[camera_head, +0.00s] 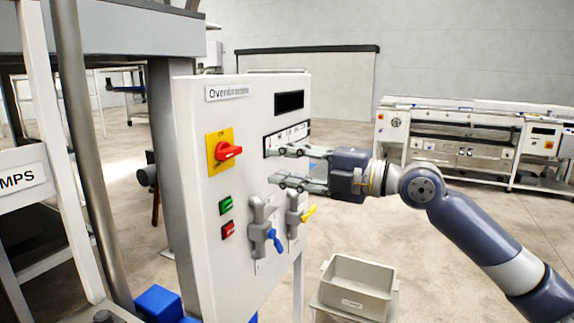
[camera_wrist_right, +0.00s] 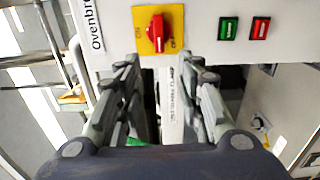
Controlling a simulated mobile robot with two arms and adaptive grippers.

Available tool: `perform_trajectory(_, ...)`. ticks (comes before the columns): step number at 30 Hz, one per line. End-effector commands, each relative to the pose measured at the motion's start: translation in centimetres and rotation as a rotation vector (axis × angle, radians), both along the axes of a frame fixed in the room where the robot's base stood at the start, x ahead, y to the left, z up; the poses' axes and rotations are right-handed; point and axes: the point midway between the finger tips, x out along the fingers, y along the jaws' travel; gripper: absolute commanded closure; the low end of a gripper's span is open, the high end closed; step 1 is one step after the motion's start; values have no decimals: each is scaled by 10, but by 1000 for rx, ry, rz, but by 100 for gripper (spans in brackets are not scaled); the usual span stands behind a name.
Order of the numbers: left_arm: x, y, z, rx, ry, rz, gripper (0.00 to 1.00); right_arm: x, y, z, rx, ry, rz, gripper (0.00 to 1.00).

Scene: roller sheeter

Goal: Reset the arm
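My right gripper (camera_head: 277,166) is in front of the upright white control panel (camera_head: 243,262), at the height between the small display and the valves. Its two fingers are spread apart, with nothing held between them. In the right wrist view the open fingers (camera_wrist_right: 165,75) point toward the panel, below the red rotary switch (camera_wrist_right: 157,28) on its yellow plate. I cannot tell whether the fingertips touch the panel. The right arm comes in from the right edge, bent at the elbow. My left gripper is in neither view.
The panel carries a green button (camera_head: 226,205), a red button (camera_head: 228,230), a blue-handled valve (camera_head: 273,240) and a yellow-handled valve (camera_head: 308,214). A grey bin (camera_head: 357,286) stands below the arm. A long machine (camera_head: 460,135) is at the back right, with open floor before it.

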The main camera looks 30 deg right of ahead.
Motion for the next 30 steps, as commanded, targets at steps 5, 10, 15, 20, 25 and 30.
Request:
perform_trajectory(5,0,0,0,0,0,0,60,0,0,0,0,0,0,66)
perform_trajectory(10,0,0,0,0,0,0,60,0,0,0,-1,-1,-1,66)
perform_trajectory(15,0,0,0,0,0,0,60,0,0,0,-1,-1,-1,66)
perform_trajectory(20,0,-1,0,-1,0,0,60,2,-1,-1,3,2,-3,66)
perform_trajectory(25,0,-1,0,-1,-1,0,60,33,-22,-35,94,86,-71,66)
perform_trajectory(30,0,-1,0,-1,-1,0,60,89,-69,-131,286,273,-236,66)
